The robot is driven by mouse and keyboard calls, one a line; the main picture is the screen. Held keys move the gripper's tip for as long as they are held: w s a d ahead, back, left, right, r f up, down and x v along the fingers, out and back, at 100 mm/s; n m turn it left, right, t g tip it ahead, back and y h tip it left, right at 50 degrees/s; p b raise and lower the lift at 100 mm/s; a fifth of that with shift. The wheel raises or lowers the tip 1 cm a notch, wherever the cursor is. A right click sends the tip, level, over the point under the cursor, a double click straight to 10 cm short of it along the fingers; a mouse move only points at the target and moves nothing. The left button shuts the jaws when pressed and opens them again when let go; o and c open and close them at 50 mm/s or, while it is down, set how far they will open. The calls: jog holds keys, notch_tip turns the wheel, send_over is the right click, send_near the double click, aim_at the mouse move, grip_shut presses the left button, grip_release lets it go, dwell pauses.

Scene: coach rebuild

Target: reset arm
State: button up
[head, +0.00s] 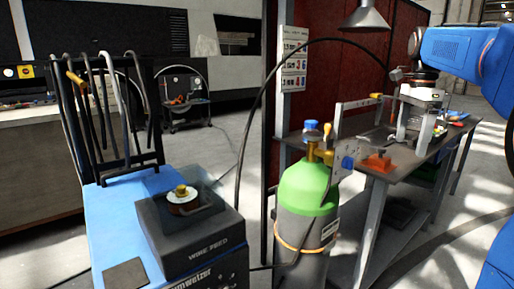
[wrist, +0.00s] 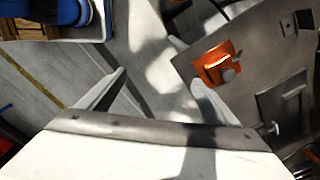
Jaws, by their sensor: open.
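My gripper (wrist: 158,77) is open. In the wrist view its two pale fingers stand apart, with bare floor and the bench edge seen between and beyond them, and nothing is held. In the head view my blue arm comes in from the right edge, bent, with the gripper hanging over the grey workbench (head: 398,177). An orange block-like item (head: 378,162) lies on the bench below and left of the gripper; it also shows in the wrist view (wrist: 217,63), apart from the fingers.
A green gas cylinder (head: 310,188) stands beside the bench, close to its left end. A blue welding cart with a black wire feed box (head: 196,232) is at front left. A lamp (head: 365,20) hangs above the bench. Open floor shows behind the cart.

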jog(key=s+a+f+n+t, duration=0.1)
jog(key=s+a+f+n, duration=0.4)
jog(key=s, duration=0.3)
jog(key=s+a+f+n+t, duration=0.1)
jog(key=s+a+f+n, duration=0.45)
jog(key=s, duration=0.25)
jog(key=s+a+f+n+t, duration=0.1)
jog(key=s+a+f+n, duration=0.1)
jog(key=s+f+n, duration=0.2)
jog(key=s+a+f+n+t, duration=0.1)
jog(key=s+f+n, duration=0.3)
jog(key=s+f, duration=0.5)
notch_tip(320, 180, down, 2)
jog(key=shift+s+a+f+t, duration=0.2)
jog(key=shift+s+a+t, duration=0.1)
jog(key=shift+a, duration=0.5)
jog(key=shift+d+n, duration=0.1)
jog(key=shift+n, duration=0.15)
